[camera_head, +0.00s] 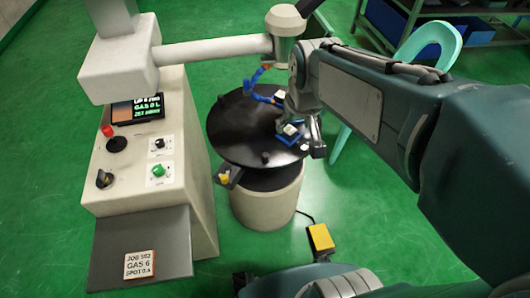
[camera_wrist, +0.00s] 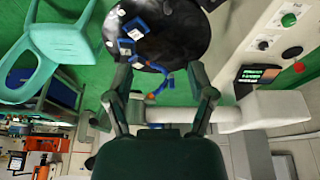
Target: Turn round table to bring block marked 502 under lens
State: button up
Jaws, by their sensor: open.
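The round table (camera_head: 232,135) is a glossy black disc on a pale drum, with short black pegs near its rim. It also shows at the top of the wrist view (camera_wrist: 183,38). A pale block (camera_head: 290,130) sits in a blue holder near the table's right side. Another pale block (camera_head: 280,96) sits farther back, partly hidden by my arm. I cannot read their marks. The white machine head (camera_head: 285,22) hangs over the table from a horizontal arm; I cannot make out the lens. My gripper (camera_wrist: 162,92) is open and empty, close to the table's right side.
A yellow pedal (camera_head: 321,237) lies on the floor. A teal chair (camera_head: 430,45) and blue bins are at back right.

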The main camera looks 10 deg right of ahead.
jog(key=w+a+f+n+g, duration=0.1)
jog(key=w+a+f+g, duration=0.1)
jog(key=w+f, duration=0.75)
jog(key=g, duration=0.2)
send_near(265, 155)
jog(key=shift+n, duration=0.4)
notch_tip(265, 155, down, 11)
jog(key=shift+r, duration=0.15)
grip_shut()
